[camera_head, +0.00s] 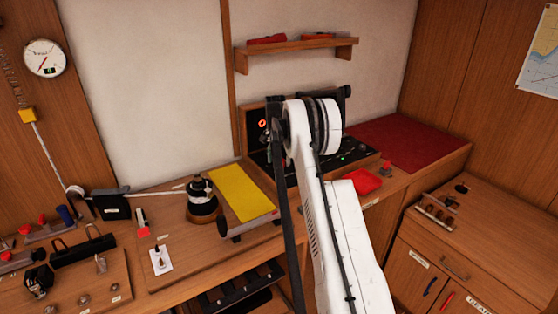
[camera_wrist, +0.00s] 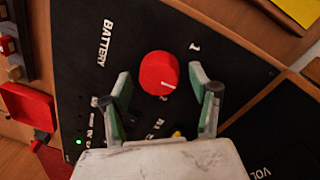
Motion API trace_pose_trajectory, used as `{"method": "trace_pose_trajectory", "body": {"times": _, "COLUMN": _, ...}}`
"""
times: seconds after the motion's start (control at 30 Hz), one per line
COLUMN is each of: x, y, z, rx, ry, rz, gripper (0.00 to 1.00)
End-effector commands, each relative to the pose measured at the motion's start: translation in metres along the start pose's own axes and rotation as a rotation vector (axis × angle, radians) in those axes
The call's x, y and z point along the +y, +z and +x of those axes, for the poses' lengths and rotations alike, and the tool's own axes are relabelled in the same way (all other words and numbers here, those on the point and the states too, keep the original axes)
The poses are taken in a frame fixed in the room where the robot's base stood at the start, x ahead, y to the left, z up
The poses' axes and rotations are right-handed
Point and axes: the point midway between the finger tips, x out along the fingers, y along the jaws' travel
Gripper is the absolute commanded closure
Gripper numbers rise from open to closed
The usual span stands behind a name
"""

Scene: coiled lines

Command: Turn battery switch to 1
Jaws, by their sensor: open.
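The battery switch is a round red knob (camera_wrist: 158,72) on a black panel in the wrist view. The word BATTERY is printed to its left and a white 1 (camera_wrist: 194,47) to its upper right. A short white line on the knob lies at its lower right, not towards the 1. My gripper (camera_wrist: 160,75) is open, with one green-and-grey finger on each side of the knob. A gap shows between each finger and the knob. In the head view my arm hides the knob and the fingertips.
The black panel (camera_head: 353,157) stands on the wooden bench, with a red display digit (camera_head: 262,123) on its upright part. A red tray (camera_head: 367,181) and a yellow pad (camera_head: 241,192) lie on either side. A shelf (camera_head: 300,50) hangs above. A green light (camera_wrist: 79,142) glows on the panel.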

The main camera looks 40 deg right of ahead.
Motion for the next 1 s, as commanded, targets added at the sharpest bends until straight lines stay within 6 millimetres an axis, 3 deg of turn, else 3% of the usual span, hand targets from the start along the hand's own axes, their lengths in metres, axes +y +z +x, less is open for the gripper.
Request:
{"method": "trace_pose_trajectory", "body": {"times": 0.37, "x": 0.0001, "y": 0.0000, "z": 0.0051, "rx": 0.000, "ry": 0.000, "rz": 0.000, "gripper": 0.43}}
{"method": "trace_pose_trajectory", "body": {"times": 0.7, "x": 0.0001, "y": 0.0000, "z": 0.0049, "rx": 0.000, "ry": 0.000, "rz": 0.000, "gripper": 0.88}}
{"method": "trace_pose_trajectory", "body": {"times": 1.0, "x": -0.0001, "y": 0.0001, "z": 0.0059, "rx": 0.002, "ry": 0.000, "rz": -0.035, "gripper": 0.88}}
